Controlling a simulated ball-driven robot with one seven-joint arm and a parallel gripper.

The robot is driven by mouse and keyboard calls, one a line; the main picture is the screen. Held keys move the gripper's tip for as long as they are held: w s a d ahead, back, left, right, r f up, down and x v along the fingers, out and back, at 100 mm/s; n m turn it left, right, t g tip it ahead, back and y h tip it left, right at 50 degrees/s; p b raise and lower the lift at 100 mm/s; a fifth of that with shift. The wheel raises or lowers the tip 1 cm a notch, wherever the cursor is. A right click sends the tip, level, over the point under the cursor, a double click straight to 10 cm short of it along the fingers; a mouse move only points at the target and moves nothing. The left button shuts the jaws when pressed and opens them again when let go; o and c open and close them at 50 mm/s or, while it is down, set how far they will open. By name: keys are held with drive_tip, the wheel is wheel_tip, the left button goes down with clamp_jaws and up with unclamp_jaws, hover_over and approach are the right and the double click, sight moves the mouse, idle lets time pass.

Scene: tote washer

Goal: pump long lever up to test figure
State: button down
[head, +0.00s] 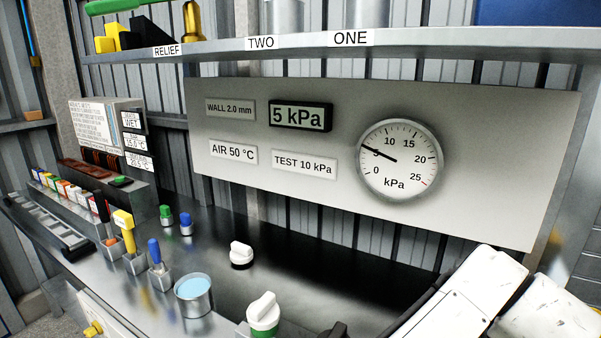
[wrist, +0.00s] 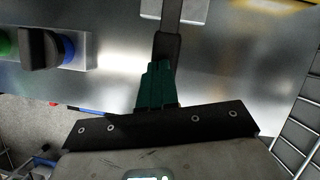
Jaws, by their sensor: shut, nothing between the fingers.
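The round gauge (head: 399,160) in the head view has its needle near 5 kPa. The display (head: 300,116) beside it reads 5 kPa. The test plate (head: 304,162) reads TEST 10 kPa. In the wrist view a grey bar with a dark grip (wrist: 168,46), which looks like the long lever, runs up from just beyond my fingertips. My gripper (wrist: 157,68) has teal fingers, shut and empty, close at the grip's near end. I cannot tell whether they touch it. My gripper is out of the head view.
A dark knob (wrist: 38,48) between green and blue marks sits left of the lever. White knobs (head: 241,253) and an open can of blue liquid (head: 194,296) stand on the bench. A shelf (head: 420,45) crosses above the panel. Wire racking (wrist: 300,120) is at the right.

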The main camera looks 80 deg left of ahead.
drive_tip(key=shift+f, duration=0.35)
drive_tip(key=shift+r, duration=0.1)
wheel_tip(320, 180, up, 10)
drive_tip(key=p, duration=0.8)
drive_tip(key=shift+f, duration=0.25)
drive_tip(key=shift+a, duration=0.1)
idle(0.8)
